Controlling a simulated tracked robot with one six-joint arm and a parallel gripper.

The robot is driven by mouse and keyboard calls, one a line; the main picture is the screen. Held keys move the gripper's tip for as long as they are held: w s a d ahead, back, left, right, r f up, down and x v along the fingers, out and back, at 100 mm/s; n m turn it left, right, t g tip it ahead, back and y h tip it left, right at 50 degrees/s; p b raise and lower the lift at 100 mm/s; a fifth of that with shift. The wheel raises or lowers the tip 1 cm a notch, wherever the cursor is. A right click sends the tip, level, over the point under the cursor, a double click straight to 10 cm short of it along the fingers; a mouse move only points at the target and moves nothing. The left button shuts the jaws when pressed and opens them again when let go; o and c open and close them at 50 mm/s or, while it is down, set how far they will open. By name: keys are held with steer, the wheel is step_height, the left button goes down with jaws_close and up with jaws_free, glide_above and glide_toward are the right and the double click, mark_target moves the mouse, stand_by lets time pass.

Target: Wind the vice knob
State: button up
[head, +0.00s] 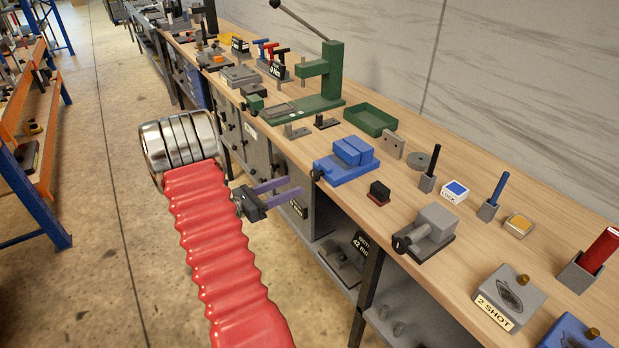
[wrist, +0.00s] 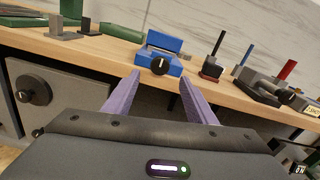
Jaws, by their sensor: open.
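The blue vice (head: 350,161) sits near the front edge of the wooden bench. Its black knob (head: 318,174) faces the aisle. In the wrist view, the vice (wrist: 172,45) is straight ahead, and its knob (wrist: 160,66) shows a white mark standing roughly upright. My gripper (head: 294,186) is open and empty, with two purple fingers. It is in front of the bench edge, short of the knob and apart from it. In the wrist view, the knob appears between and just beyond the fingertips (wrist: 160,77).
A small black block on a red base (head: 379,192) and a grey device with a black knob (head: 426,232) stand right of the vice. A green press (head: 330,80) and green tray (head: 370,119) stand behind and left. The bench top (head: 455,160) carries several other items.

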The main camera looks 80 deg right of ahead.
mark_target(313, 176)
steer(key=x, duration=0.8)
steer(key=shift+s+d, duration=0.1)
steer(key=c, duration=1)
steer(key=shift+d, duration=0.15)
steer(key=shift+c, duration=0.2)
